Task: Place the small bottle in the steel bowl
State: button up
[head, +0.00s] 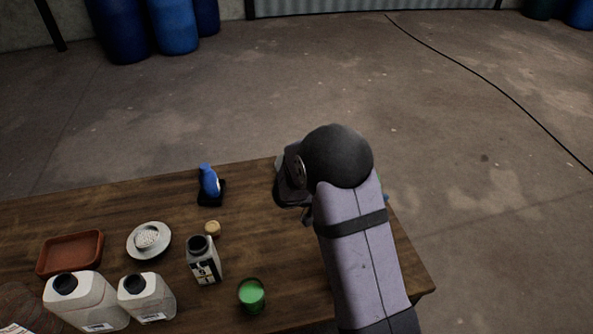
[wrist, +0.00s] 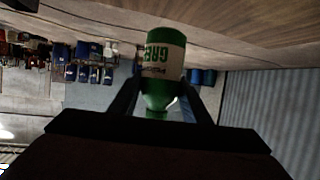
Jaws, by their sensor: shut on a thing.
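My gripper (wrist: 160,84) is shut on a small green bottle (wrist: 162,58) with a pale label, seen in the wrist view between the two dark fingers. That view is upside down, with the wooden table along its top edge; the bottle appears upright, its base toward the table. I cannot tell whether it touches the table. In the head view my arm hides the bottle and most of the gripper, over the table's right part. I cannot make out a steel bowl for certain; a small pale patch shows beside my wrist, too hidden to name.
On the wooden table (head: 110,210) stand a pale dish of white grains (head: 135,252), a brown tray (head: 43,262), two white jugs (head: 95,310) (head: 152,303), a labelled bottle (head: 205,262), a green-filled cup (head: 252,297), a cork-coloured piece (head: 212,228) and a blue item on a black base (head: 208,182).

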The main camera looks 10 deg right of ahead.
jog(key=w+d+r+n+t+y+b, duration=0.1)
jog(key=w+d+r+n+t, duration=0.15)
jog(key=w, duration=0.45)
jog(key=w+d+r+n+t+y+b, duration=0.1)
jog(key=w+d+r+n+t, duration=0.2)
jog(key=w, duration=0.4)
jog(key=w+a+r+n+t+y, duration=0.4)
jog(key=w+a+y, duration=0.1)
jog(key=w+a, duration=0.25)
jog(key=w+a+f+n+t+y, duration=0.1)
jog(key=a+f+n+y, duration=0.2)
jog(key=a, duration=0.3)
jog(key=w+a+f+n+y, duration=0.1)
jog(key=a+f+n+y, duration=0.2)
jog(key=a, duration=0.3)
jog(key=shift+w+t, duration=0.25)
jog(key=shift+t, duration=0.1)
jog(key=shift+f+p, duration=0.95)
jog(key=shift+f, duration=4.05)
jog(key=shift+f, duration=0.15)
